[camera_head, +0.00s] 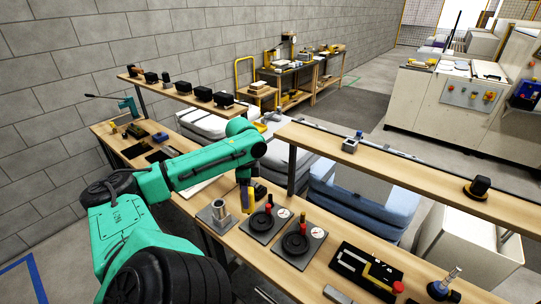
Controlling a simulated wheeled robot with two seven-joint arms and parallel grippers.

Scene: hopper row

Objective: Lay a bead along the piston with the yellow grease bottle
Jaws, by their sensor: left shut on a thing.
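The yellow grease bottle (248,202) hangs below my left gripper (246,185), over the wooden bench. My left gripper is shut on the bottle; its fingers are small and partly dark in the head view. A grey metal cylinder on a flat plate, which looks like the piston (218,209), stands upright just left of the bottle. The bottle's lower end is near the piston's right side; I cannot tell whether they touch. My right gripper is not in view.
Two black round fixtures with red knobs (261,221) (295,243) sit right of the bottle. A raised shelf (400,175) stands behind the bench's right part.

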